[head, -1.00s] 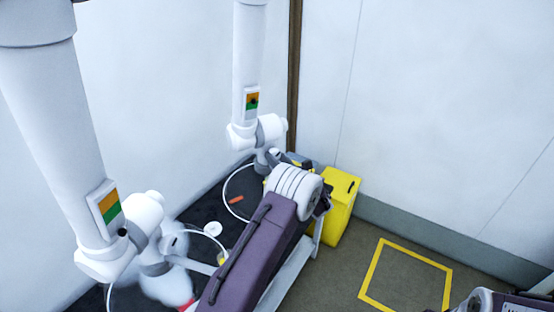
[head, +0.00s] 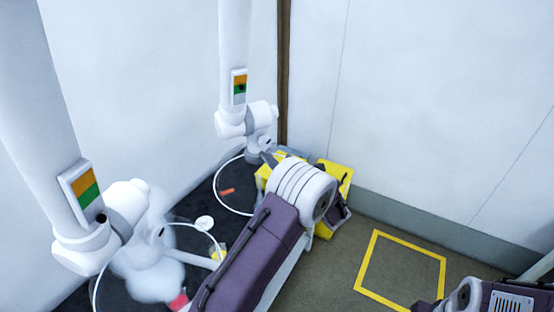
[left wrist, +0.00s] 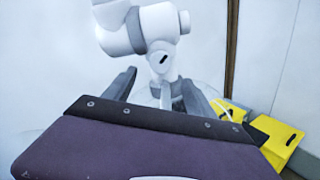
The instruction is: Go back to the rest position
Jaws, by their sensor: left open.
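My left arm comes up from the bottom of the head view, with a purple link and a white wrist joint. My left gripper (head: 338,212) is dark and partly hidden behind that joint, in front of a yellow container. In the left wrist view its two dark fingers (left wrist: 158,92) stand well apart with nothing held between them. Part of my right arm (head: 482,298) shows in the lower right corner of the head view; its gripper is out of the picture.
Two white extraction arms (head: 80,190) (head: 247,118) hang over a dark bench (head: 205,200) with glassware and an orange item (head: 227,191). Yellow containers (head: 333,176) stand at its far end, close to my left gripper. A yellow floor square (head: 400,270) is empty.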

